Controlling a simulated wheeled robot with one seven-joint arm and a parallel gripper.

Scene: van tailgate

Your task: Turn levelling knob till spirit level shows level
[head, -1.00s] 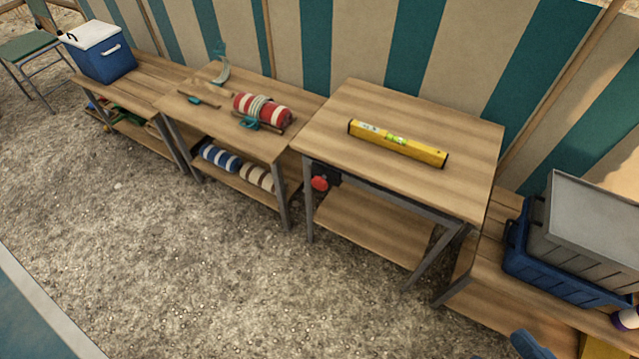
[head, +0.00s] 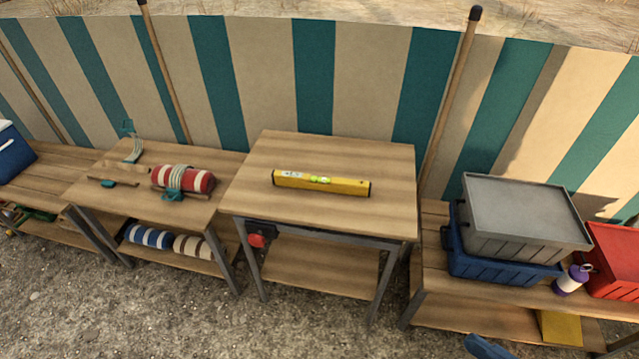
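A yellow spirit level (head: 345,185) lies on the wooden top of the middle table (head: 330,218) in the head view. Its green vial shows near its middle, but the bubble is too small to read. A red levelling knob (head: 257,240) sits on a dark mount below the table's left front corner. My gripper is not in view. A blue part at the bottom edge is cut off, and I cannot tell what it is.
The left table (head: 200,215) holds a red-and-white roll (head: 160,180) and small tools. On the right bench, a grey crate (head: 525,215) sits in a blue crate (head: 490,265), beside a purple-and-white bottle (head: 572,280) and a red crate (head: 615,255). Open gravel (head: 90,310) lies in front.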

